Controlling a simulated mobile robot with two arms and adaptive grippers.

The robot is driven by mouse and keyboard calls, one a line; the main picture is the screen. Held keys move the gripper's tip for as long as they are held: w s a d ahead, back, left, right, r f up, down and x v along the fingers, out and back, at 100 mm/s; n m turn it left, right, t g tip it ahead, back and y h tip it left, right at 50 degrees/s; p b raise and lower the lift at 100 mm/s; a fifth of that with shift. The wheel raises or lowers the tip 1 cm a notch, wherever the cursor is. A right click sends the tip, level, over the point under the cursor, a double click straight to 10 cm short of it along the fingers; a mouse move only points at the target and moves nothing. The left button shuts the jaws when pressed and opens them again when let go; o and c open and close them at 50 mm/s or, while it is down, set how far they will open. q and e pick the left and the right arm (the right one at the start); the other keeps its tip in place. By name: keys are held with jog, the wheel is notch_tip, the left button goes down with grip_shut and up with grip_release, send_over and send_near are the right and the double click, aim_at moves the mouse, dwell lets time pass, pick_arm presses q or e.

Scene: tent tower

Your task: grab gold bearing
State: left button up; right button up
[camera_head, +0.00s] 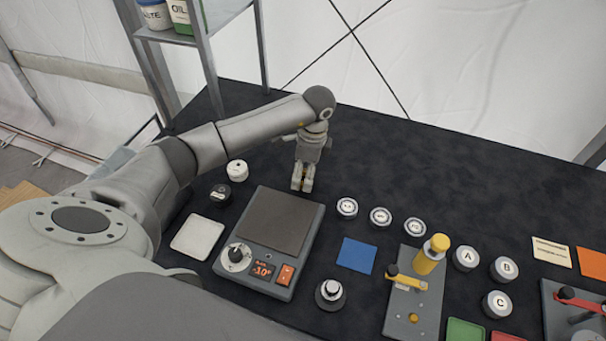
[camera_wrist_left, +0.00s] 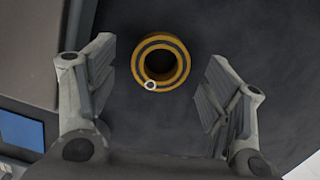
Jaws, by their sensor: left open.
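The gold bearing (camera_wrist_left: 180,62) is a gold and dark ring with a dark hole, on the dark table top in the left wrist view. A small pale ring shows at its lower rim. My left gripper (camera_wrist_left: 160,95) is open, with one finger to each side of the bearing in the picture; neither touches it. In the head view my left gripper (camera_head: 302,178) points down at the table behind the grey scale. There I cannot make out the bearing clearly; the fingers seem to cover it. My right gripper is not in view.
The grey scale (camera_head: 278,222) stands just in front of my left gripper. Several round weights, such as one (camera_head: 347,208), lie to the right, with a blue square (camera_head: 356,255) and a yellow-handled press (camera_head: 413,305). A shelf post (camera_head: 262,50) rises behind. The back right table is clear.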

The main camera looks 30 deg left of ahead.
pick_arm(q)
jog(key=shift+a+f, duration=0.15)
jog(key=shift+f, duration=0.8)
jog(key=shift+c, duration=0.2)
jog(key=shift+r, duration=0.1)
jog(key=c, duration=1.2)
